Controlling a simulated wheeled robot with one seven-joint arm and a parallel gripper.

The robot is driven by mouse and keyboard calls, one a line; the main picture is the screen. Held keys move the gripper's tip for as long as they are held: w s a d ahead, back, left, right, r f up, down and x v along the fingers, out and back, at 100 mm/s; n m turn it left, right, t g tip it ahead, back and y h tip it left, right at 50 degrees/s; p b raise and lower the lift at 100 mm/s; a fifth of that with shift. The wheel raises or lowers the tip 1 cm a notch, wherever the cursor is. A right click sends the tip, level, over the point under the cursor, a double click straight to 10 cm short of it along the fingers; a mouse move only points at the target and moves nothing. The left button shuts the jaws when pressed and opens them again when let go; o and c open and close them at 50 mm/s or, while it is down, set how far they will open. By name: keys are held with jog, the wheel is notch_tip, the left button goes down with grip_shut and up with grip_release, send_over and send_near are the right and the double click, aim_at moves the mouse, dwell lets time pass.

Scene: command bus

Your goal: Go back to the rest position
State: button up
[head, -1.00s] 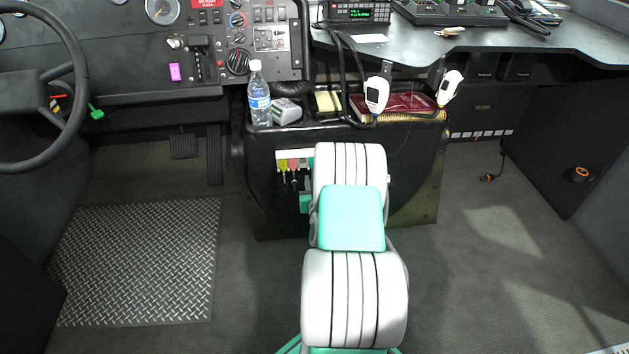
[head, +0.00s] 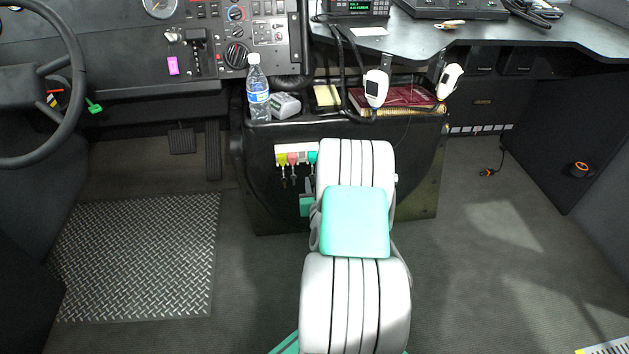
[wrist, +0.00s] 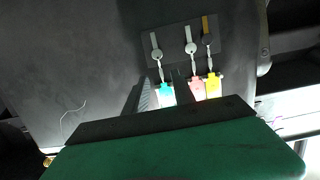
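My arm reaches down toward the front of the black console box in the head view and hides most of my gripper. In the wrist view, the two dark fingers of my gripper (wrist: 162,92) stand apart, with a cyan key tag (wrist: 167,94) showing between them. The gap looks empty, and the tag seems to lie beyond the fingers. A pink tag (wrist: 197,89) and a yellow tag (wrist: 213,87) are just right of the fingers, each with a key hanging from it. In the head view, the yellow tag (head: 282,159) and pink tag (head: 292,158) sit on a white rack.
A water bottle (head: 258,88) stands on the console (head: 262,190), beside a grey device (head: 286,105) and a red book (head: 405,97). Two white handsets (head: 376,88) hang above. The steering wheel (head: 70,90) is at left. Floor is clear on both sides.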

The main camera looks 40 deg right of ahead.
jog(key=v, duration=0.1)
jog(key=b+v, duration=0.1)
jog(key=v, duration=0.1)
jog(key=f+b+v, duration=0.1)
jog(key=shift+s+a+r, duration=0.1)
jog(key=shift+s+a, duration=0.15)
jog(key=shift+s, duration=0.1)
